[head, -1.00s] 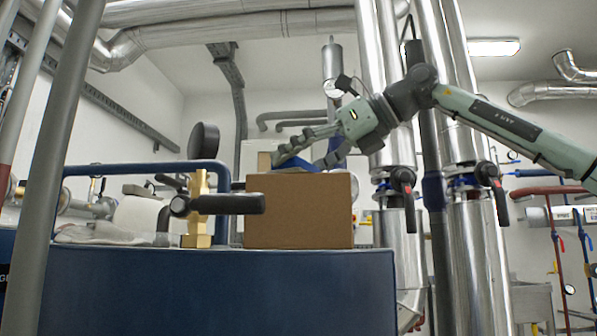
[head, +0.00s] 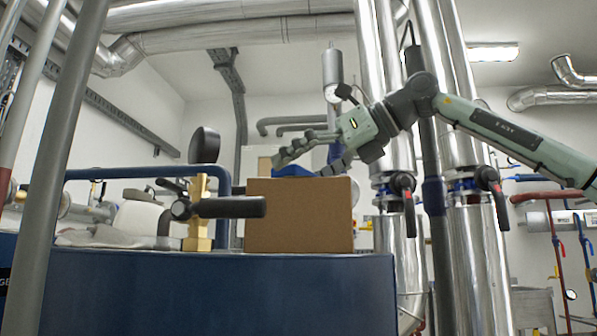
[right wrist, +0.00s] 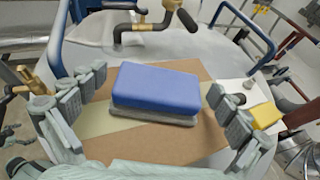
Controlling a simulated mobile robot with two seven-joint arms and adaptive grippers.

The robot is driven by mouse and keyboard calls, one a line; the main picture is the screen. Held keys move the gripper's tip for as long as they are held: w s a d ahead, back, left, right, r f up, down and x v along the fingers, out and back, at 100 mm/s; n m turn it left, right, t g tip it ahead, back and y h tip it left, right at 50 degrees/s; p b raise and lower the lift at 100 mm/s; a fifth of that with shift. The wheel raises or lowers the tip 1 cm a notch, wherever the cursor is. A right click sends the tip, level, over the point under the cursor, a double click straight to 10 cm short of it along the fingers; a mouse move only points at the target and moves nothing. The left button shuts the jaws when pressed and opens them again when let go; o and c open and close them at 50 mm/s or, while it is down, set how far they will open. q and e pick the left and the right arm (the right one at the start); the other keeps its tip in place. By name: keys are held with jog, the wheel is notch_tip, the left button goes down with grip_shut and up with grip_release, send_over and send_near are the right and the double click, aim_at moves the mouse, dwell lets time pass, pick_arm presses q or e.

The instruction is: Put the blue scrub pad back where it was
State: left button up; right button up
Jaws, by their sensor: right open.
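The blue scrub pad (right wrist: 158,88), with a grey underside, lies flat on top of the brown cardboard box (right wrist: 186,141) in the right wrist view. In the head view the pad (head: 292,170) shows only as a blue patch above the box (head: 300,215), partly hidden by my gripper. My right gripper (head: 308,158) is over the box top. In the right wrist view its fingers (right wrist: 150,112) are spread open on both sides of the pad, with gaps to it. My left gripper is not in view.
The box stands on a blue casing (head: 200,290). A brass valve with a black handle (head: 215,207) stands close left of the box. Silver vertical pipes (head: 395,150) rise to the right. A yellow object (right wrist: 265,115) lies right of the box in the right wrist view.

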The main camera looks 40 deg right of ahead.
jog(key=shift+s+r, duration=0.1)
jog(key=shift+r, duration=0.1)
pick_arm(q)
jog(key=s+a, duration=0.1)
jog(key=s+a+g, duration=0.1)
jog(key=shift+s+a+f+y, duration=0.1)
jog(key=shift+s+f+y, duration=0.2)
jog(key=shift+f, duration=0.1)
pick_arm(e)
jog(key=v, duration=1.2)
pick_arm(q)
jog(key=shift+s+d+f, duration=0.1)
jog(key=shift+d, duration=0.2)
